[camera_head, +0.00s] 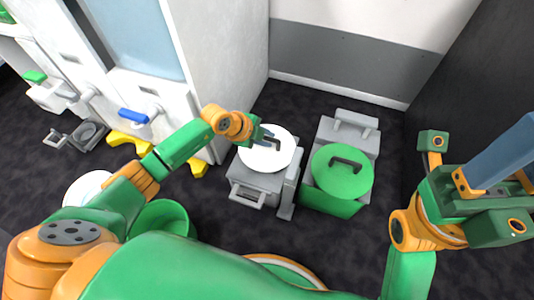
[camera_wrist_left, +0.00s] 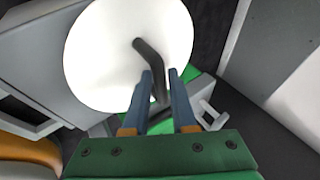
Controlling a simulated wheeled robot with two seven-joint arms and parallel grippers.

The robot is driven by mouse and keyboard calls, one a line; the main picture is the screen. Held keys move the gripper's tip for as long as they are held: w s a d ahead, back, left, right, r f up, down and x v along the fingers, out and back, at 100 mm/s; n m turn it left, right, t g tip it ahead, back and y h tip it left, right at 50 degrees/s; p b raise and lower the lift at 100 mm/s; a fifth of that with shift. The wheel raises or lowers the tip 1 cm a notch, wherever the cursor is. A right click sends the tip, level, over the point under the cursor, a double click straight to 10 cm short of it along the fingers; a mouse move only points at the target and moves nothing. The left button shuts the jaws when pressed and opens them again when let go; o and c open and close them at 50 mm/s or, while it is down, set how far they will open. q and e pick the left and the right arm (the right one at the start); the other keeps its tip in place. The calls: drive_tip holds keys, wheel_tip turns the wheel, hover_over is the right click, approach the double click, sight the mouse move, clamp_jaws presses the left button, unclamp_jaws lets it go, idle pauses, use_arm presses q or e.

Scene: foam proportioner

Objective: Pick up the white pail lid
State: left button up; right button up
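The white pail lid (camera_head: 256,158) is a round disc with a dark bent handle (camera_head: 273,142). It rests on top of a grey box-like unit (camera_head: 258,181). In the left wrist view the lid (camera_wrist_left: 100,60) fills the upper left, and its handle (camera_wrist_left: 149,60) runs down toward my fingers. My left gripper (camera_head: 266,136) is at the lid's handle. In the left wrist view its blue fingers (camera_wrist_left: 163,82) are apart, with the handle's lower end between them and no clear grip. My right gripper (camera_head: 508,150) is raised at the right, away from the lid; its finger gap is hidden.
A green lid (camera_head: 335,181) with a dark handle sits on a green container right of the white lid. A green pail (camera_head: 172,211) and a white round object (camera_head: 88,186) are at the lower left. White cabinets (camera_head: 215,70) stand close behind my left arm.

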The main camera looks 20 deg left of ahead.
use_arm(q)
clamp_jaws()
